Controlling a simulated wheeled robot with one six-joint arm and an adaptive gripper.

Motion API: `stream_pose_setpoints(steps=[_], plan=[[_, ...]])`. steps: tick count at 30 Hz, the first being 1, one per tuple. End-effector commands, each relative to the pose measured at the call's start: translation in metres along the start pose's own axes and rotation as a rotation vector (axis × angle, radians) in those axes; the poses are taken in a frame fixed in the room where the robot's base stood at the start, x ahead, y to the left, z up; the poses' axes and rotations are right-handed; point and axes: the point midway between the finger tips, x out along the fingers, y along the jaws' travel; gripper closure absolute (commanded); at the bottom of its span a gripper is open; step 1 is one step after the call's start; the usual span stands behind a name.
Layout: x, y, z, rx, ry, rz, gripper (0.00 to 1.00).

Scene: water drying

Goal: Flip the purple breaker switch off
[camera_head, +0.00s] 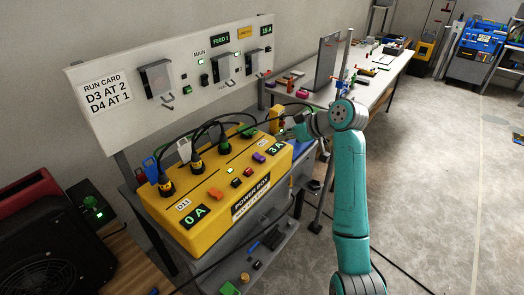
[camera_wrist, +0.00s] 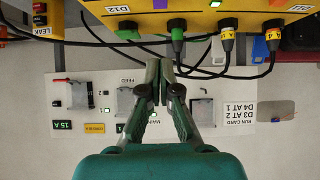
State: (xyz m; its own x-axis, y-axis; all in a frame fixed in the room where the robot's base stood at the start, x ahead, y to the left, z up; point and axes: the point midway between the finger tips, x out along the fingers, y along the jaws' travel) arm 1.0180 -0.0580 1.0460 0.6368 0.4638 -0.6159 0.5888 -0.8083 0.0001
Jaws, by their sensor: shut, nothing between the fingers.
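The purple breaker switch (camera_head: 259,157) sits on top of the yellow power box (camera_head: 165,217), near its right end by the 3 A display. Its rocker position is too small to tell. My gripper (camera_head: 284,134) is above the box's far right end, apart from the switch. In the wrist view, my gripper (camera_wrist: 160,84) is shut and empty, with the white panel behind its fingers. The box (camera_wrist: 180,22) fills the top of that view. A small purple patch shows at its edge, but I cannot tell whether it is the switch.
The white panel (camera_head: 205,72) rises behind. A workbench (camera_head: 375,75) stands beyond; floor at right is mostly clear.

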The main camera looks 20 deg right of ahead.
Motion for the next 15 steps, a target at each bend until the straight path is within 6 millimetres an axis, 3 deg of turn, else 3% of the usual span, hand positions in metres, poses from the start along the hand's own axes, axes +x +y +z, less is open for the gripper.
stream_pose_setpoints(steps=[8,15], plan=[[0.009,0.000,0.001,0.002,-0.001,-0.001,1.00],[0.048,-0.001,0.000,0.002,-0.001,-0.002,1.00]])
